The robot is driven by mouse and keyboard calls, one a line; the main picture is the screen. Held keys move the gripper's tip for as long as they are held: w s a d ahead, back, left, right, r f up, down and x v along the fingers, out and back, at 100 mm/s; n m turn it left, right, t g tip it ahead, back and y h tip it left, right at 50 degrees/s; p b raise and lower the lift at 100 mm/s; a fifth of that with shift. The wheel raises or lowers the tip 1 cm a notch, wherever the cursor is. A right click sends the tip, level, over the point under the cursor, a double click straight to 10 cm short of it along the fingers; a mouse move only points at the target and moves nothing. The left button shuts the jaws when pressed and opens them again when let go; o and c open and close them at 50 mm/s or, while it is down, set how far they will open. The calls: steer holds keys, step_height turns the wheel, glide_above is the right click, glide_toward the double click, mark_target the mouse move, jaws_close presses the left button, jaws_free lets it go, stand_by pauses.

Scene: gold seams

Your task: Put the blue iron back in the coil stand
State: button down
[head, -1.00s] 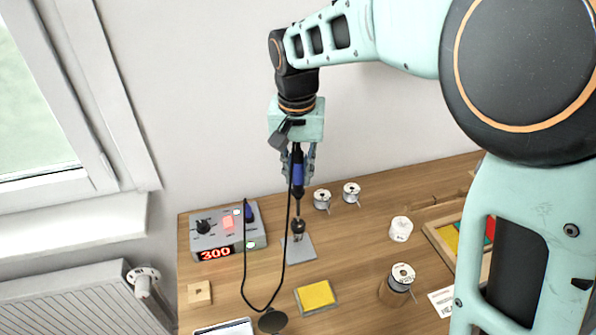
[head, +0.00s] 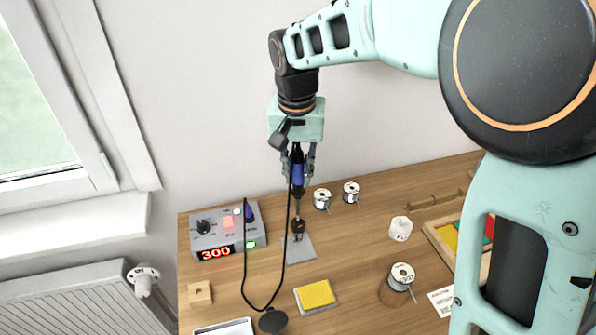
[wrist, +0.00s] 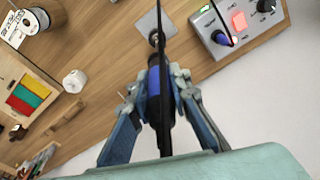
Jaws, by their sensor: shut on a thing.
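The blue iron (head: 297,174) hangs upright, tip down, in my gripper (head: 298,165). The fingers are shut on its blue handle, which also shows in the wrist view (wrist: 154,95). The coil stand has a grey base plate (head: 303,250) on the wooden bench. Its dark coil (head: 297,229) is directly below the iron, and the iron's lower end meets the top of the coil. I cannot tell how deep the tip is inside. A black cord runs from the iron down to the bench.
A grey station (head: 228,236) reading 300 stands left of the stand. A yellow sponge (head: 317,295) lies in front. Solder spools (head: 322,199) stand behind and right. A wooden tray (head: 443,246) is at the far right.

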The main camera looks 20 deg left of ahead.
mark_target(298, 214)
steer(key=shift+f+b, duration=3.8)
steer(key=shift+f, duration=1.9)
stand_by(1.6)
steer(key=c, duration=1.7)
jaws_free()
